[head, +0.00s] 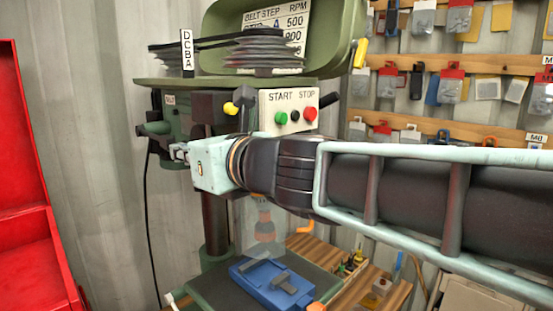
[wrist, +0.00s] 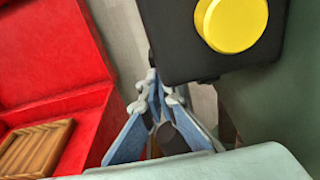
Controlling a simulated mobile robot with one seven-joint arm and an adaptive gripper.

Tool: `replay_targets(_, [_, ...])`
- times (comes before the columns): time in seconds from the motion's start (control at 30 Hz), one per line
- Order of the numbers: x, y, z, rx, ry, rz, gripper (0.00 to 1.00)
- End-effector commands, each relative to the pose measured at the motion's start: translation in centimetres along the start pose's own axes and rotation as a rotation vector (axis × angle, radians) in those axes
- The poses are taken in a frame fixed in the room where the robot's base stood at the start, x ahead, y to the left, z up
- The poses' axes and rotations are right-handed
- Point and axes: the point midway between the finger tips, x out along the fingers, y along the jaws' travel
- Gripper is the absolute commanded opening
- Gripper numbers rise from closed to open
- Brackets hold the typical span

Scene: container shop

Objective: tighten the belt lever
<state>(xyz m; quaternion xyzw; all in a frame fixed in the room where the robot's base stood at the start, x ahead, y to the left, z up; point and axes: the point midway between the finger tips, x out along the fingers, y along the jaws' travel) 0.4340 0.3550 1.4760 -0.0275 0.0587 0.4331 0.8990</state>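A drill press stands in the head view, with a small label that seems to read BELT (head: 170,99) on its side. A yellow knob (head: 231,108) sticks out beside the START/STOP panel; I cannot tell whether it is the belt lever. In the wrist view a large yellow knob (wrist: 232,24) sits on a black block, above and right of the fingers. My gripper (head: 179,152) is beside the left side of the press head. In the wrist view my gripper (wrist: 158,98) has its fingertips close together near a dark round part; whether they hold it is unclear.
A red cabinet (head: 30,170) stands at the left. Belt pulleys (head: 262,50) show under the raised green cover (head: 345,55). A blue vise (head: 272,284) sits below on the press table. My arm hides part of the press.

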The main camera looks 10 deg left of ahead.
Motion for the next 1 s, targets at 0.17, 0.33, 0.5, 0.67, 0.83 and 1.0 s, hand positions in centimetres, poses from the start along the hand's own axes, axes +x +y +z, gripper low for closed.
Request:
replay_targets(0.17, [-3.3, 0.0, -0.3, -0.002, 0.005, -0.002, 0.00])
replay_targets(0.33, [-6.0, -0.1, -0.6, -0.001, 0.011, -0.004, 0.00])
replay_targets(0.5, [-8.0, -0.1, -0.8, 0.000, 0.015, -0.004, 0.00])
replay_targets(0.67, [-8.9, -0.1, -1.1, -0.007, 0.021, -0.003, 0.00])
replay_targets(0.83, [-9.8, -0.6, -3.2, -0.213, 0.079, -0.003, 0.00])
replay_targets(1.0, [-12.1, -1.9, -9.0, -0.720, 0.248, 0.044, 0.00])
